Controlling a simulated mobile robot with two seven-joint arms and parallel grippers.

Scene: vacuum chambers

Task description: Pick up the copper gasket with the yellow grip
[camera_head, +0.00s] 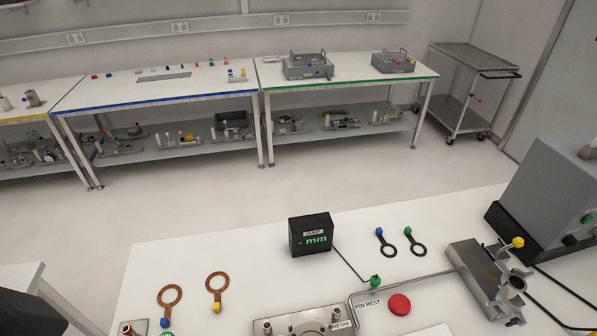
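The copper gasket with the yellow grip (216,294) lies flat on the near white table, left of centre, its ring pointing away and its yellow grip towards me. A second copper gasket with a blue grip (167,306) lies just to its left, apart from it. Neither gripper shows in the head view, so nothing is seen touching either gasket.
A black gap display (310,235) stands right of the gaskets. A metal plate fixture (285,326), red button (400,304) and grey clamp block (480,276) occupy the front and right.

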